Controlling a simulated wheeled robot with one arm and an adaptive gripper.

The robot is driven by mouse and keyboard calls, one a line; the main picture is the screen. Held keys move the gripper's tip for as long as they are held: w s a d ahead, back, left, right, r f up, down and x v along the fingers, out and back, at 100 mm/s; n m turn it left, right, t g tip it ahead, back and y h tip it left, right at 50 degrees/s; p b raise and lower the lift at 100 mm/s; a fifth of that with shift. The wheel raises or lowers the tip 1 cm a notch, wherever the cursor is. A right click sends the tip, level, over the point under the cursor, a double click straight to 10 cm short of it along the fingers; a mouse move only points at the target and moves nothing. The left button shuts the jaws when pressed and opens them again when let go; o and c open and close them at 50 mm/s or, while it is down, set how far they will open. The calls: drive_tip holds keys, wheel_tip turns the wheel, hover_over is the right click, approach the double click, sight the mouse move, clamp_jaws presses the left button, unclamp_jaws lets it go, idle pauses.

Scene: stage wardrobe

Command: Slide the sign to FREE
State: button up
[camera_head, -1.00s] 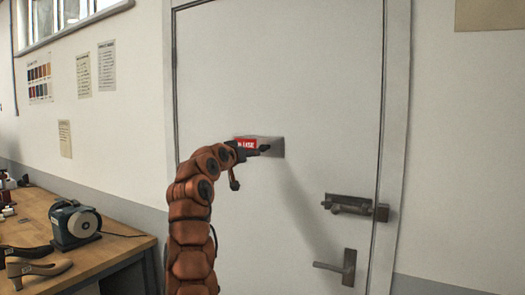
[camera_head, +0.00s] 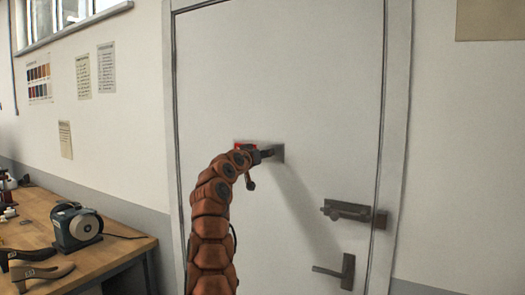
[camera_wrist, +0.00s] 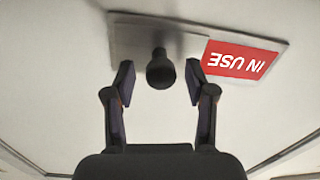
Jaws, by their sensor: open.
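The sign (camera_head: 243,144) is a small plate on the white door, with a red face that my wrist partly hides in the head view. In the wrist view it appears upside down, and the red panel (camera_wrist: 238,60) reads IN USE beside a plain grey part (camera_wrist: 135,38). A dark round knob (camera_wrist: 160,72) stands out from the grey part. My gripper (camera_wrist: 159,82) is open, with one fingertip on each side of the knob and a visible gap to each. In the head view my gripper (camera_head: 268,153) is in front of the sign's right part.
The door (camera_head: 300,80) carries a bolt latch (camera_head: 347,210) and a lever handle (camera_head: 343,271) at lower right. A wooden workbench (camera_head: 110,250) with a grinder (camera_head: 76,226) and shoe forms (camera_head: 40,271) stands at the left. The door area around the sign is clear.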

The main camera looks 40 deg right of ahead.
drive_tip(key=shift+w+d, duration=0.1)
drive_tip(key=shift+d, duration=0.15)
drive_tip(key=shift+f, duration=0.1)
drive_tip(key=shift+c, duration=0.2)
clamp_jaws()
idle(0.4)
